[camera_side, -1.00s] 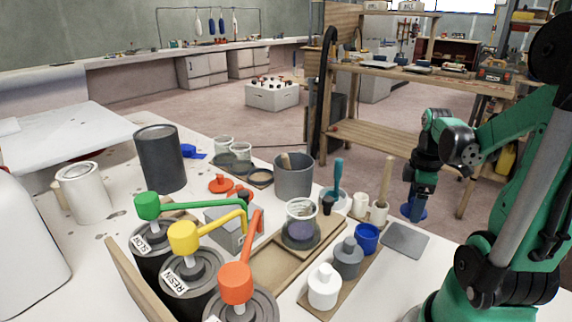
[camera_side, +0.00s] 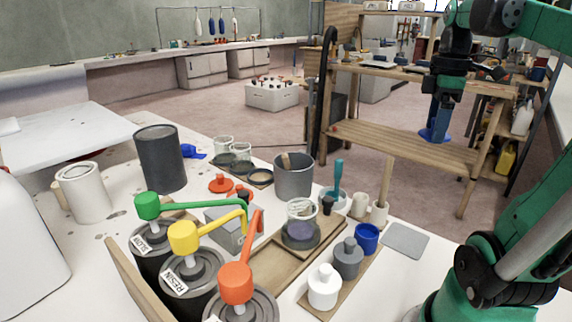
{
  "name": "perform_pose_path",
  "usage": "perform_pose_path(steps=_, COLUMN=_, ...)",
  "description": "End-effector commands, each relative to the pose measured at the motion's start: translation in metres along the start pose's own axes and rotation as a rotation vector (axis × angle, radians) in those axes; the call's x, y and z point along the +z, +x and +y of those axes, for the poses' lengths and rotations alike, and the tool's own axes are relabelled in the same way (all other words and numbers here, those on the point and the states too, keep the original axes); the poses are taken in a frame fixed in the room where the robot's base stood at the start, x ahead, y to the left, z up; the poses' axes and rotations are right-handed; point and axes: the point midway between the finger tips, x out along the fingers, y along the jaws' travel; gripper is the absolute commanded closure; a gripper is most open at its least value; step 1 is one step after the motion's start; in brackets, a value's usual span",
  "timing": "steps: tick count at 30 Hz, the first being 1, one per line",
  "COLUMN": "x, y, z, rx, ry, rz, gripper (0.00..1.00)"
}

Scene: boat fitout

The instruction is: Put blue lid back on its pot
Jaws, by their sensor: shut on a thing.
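My gripper (camera_side: 440,121) is shut on the blue lid (camera_side: 436,136). It holds the lid in the air at the upper right, above and to the right of the bench. The lid looks tilted; its underside is hard to make out. The blue pot (camera_side: 366,239) stands upright and open on a wooden strip, well below and left of the lid. A grey pot (camera_side: 348,259) and a white pot (camera_side: 324,287), both with lids on, stand in the same row.
A grey pad (camera_side: 405,240) lies right of the blue pot. White cups, one holding a wooden stick (camera_side: 386,181), stand just behind it. A wooden tray (camera_side: 280,268) with a clear cup (camera_side: 301,224) and several pump cans are to the left.

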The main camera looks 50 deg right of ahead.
Motion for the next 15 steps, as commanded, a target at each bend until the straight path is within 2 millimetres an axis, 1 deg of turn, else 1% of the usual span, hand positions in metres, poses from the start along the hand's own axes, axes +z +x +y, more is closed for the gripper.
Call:
perform_pose_path(steps=4, x=0.0, y=-0.023, z=0.0, rx=0.0, ry=0.0, rz=0.0, gripper=0.8)
perform_pose_path(steps=11, x=-0.04, y=-0.022, z=-0.019, rx=0.005, ry=-0.225, rz=0.001, gripper=0.8)
perform_pose_path(steps=15, x=-0.061, y=-0.022, z=-0.034, rx=0.008, ry=-0.365, rz=0.002, gripper=0.8)
